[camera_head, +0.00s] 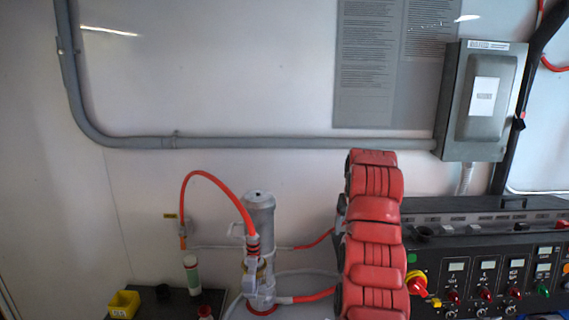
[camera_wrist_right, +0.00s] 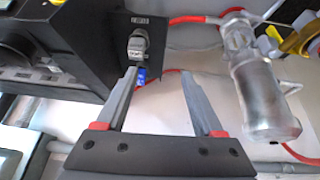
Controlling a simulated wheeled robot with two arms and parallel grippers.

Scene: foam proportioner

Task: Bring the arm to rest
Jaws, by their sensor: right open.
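My right gripper (camera_wrist_right: 160,72) is open in the right wrist view, with its two grey fingers spread and nothing between them. Beyond the fingertips are a pale wall and a black panel side with a grey connector (camera_wrist_right: 138,45). The grey cylindrical foam proportioner (camera_wrist_right: 265,95) is to the right of the fingers, apart from them. In the head view the proportioner (camera_head: 261,215) stands upright left of my red-covered arm (camera_head: 374,235). The right gripper itself cannot be made out in the head view. My left gripper is in neither view.
A black control panel (camera_head: 490,280) with knobs and displays is at the right. A grey switch box (camera_head: 483,100) and a conduit (camera_head: 300,143) are on the wall. A red hose (camera_head: 208,176) arches to the proportioner. A yellow bin (camera_head: 123,304) and white bottle (camera_head: 191,274) are at the lower left.

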